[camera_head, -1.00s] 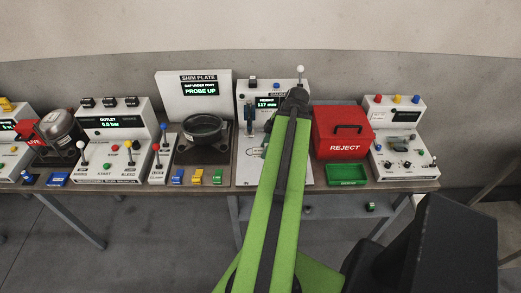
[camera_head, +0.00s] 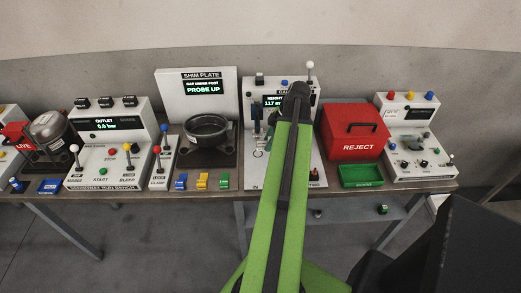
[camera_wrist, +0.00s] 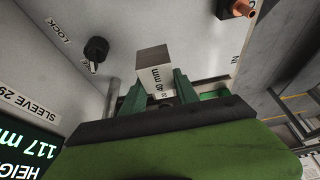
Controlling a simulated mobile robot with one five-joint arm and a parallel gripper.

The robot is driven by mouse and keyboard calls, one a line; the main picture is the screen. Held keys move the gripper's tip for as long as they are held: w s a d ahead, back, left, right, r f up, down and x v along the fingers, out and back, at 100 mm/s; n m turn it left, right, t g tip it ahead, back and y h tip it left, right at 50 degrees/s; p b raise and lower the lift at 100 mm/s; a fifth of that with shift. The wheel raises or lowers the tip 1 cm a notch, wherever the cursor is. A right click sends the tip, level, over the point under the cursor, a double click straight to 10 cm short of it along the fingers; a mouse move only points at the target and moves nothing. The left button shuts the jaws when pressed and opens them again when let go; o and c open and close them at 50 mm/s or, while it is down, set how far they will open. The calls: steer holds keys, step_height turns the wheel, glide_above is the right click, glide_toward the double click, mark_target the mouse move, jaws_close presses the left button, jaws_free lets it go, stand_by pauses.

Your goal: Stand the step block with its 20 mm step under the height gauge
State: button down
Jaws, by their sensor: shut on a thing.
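In the wrist view the step block (camera_wrist: 153,60) is a small grey-brown block with a pale face marked 40 mm. A smaller mark below it is hard to read. My gripper (camera_wrist: 158,88) is shut on it, with a green finger on either side. The block's lower part is hidden between the fingers. The white height gauge (camera_head: 253,145) stands on the bench behind my arm in the head view. Its display (camera_wrist: 30,148) shows 117 mm. My arm covers the gauge's middle, and I cannot see the gripper or block there.
A red REJECT box (camera_head: 355,146) and a green tray (camera_head: 361,176) stand right of the gauge. The shim plate station (camera_head: 210,90) is to the left, with blue (camera_head: 181,181), yellow (camera_head: 202,181) and green (camera_head: 225,181) pieces in front. A black knob (camera_wrist: 96,48) shows near the block.

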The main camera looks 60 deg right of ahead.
mark_target(268, 154)
steer(key=shift+w+d+f, duration=0.25)
steer(key=shift+w, duration=0.05)
step_height(268, 154, down, 4)
steer(key=b, duration=0.4)
steer(key=shift+s+f, duration=0.1)
steer(key=shift+f, duration=0.05)
steer(key=shift+w+a+r, duration=0.15)
steer(key=shift+w+r, duration=0.05)
steer(key=shift+f, duration=0.15)
steer(key=c, duration=0.9)
jaws_free()
